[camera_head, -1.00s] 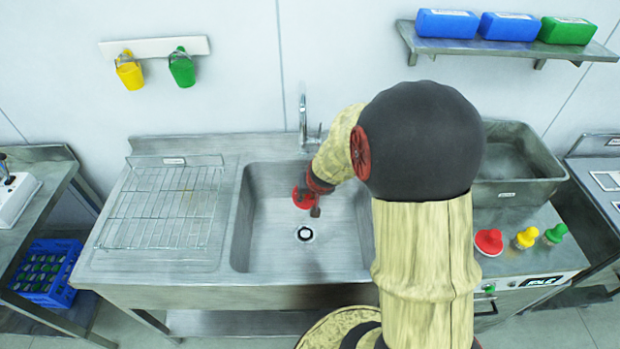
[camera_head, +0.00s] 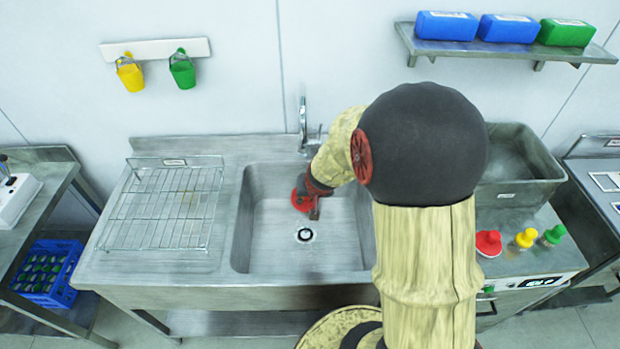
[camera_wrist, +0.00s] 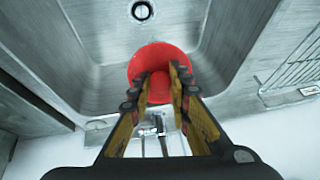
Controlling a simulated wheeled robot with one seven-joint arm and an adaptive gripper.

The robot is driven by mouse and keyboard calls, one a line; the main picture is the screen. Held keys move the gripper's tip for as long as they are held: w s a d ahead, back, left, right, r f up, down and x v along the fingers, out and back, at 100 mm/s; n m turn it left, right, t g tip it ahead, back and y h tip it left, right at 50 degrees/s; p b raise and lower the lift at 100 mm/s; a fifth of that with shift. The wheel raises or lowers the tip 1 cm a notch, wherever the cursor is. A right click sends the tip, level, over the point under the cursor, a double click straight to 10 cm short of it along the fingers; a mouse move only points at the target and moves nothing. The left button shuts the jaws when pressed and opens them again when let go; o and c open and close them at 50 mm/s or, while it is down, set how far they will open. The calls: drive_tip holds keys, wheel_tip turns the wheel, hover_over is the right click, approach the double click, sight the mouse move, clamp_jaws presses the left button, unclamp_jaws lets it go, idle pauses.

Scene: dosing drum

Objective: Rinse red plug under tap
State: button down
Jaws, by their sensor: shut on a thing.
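My gripper (camera_wrist: 160,75) is shut on the red plug (camera_wrist: 150,57), a round, wide-faced piece with a narrower part between the fingers. In the head view the red plug (camera_head: 300,199) is held inside the sink basin, above its floor and behind the drain. My gripper is partly hidden there by my arm. The tap (camera_head: 303,120) stands at the back of the sink, behind the plug. Its fittings also show behind the fingers in the wrist view (camera_wrist: 163,135). I cannot make out water running.
The sink (camera_head: 262,250) has a dark drain ring (camera_head: 305,235). A wire rack (camera_head: 165,205) lies left. Another red piece (camera_head: 488,243), a yellow plug (camera_head: 526,238) and a green plug (camera_head: 555,234) stand right, near a grey bin (camera_head: 520,190). My arm covers the basin's right side.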

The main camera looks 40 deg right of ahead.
drive_tip(key=s+a+r+p, duration=0.2)
drive_tip(key=a+r+p, duration=0.1)
drive_tip(key=shift+s+a+r, duration=0.1)
drive_tip(key=shift+a+r, duration=0.1)
drive_tip(key=shift+a, duration=0.05)
drive_tip(key=shift+s, duration=0.1)
idle(0.8)
